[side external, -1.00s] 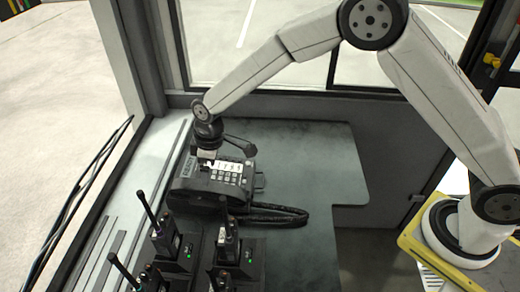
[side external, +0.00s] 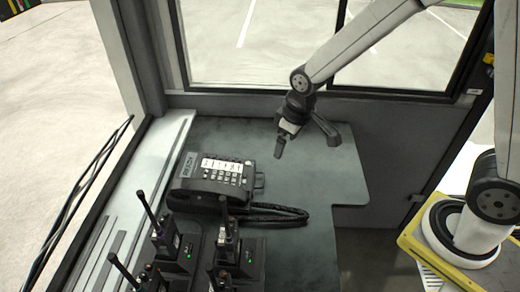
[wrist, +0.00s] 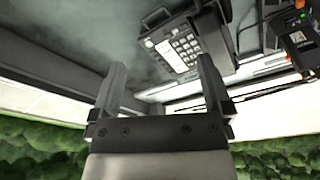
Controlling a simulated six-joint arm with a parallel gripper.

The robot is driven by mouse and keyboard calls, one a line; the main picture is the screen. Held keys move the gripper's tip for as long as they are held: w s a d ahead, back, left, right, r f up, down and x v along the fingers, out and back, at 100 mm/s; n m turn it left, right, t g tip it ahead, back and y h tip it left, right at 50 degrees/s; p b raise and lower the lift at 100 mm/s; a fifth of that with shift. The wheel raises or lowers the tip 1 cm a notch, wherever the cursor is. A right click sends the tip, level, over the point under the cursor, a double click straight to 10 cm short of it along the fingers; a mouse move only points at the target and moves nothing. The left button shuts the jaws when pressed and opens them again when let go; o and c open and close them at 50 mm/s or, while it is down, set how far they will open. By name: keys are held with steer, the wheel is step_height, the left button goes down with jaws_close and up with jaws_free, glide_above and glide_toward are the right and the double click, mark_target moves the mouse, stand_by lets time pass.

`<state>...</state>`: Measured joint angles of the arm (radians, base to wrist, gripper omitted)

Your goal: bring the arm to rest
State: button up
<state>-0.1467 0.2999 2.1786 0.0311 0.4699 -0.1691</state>
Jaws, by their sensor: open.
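My gripper (side external: 281,141) hangs above the right part of the dark desk (side external: 330,175), to the right of the phone and clear of it. In the wrist view the two fingers of my gripper (wrist: 160,85) stand apart with nothing between them. The black desk phone (side external: 213,174), with a white keypad and a label strip, sits on the desk; it also shows beyond the fingers in the wrist view (wrist: 182,46).
Several black radios with antennas (side external: 168,241) stand in chargers with green lights at the front of the desk. A coiled black cord (side external: 270,214) lies beside the phone. Windows (side external: 270,45) and a grey wall (side external: 385,160) bound the desk behind and right.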

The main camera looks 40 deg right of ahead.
steer(key=s+d+m, duration=0.3)
steer(key=s+d, duration=0.3)
steer(key=s, duration=0.4)
steer(key=shift+s+r, duration=0.15)
steer(key=shift+r, duration=0.1)
stand_by(1.0)
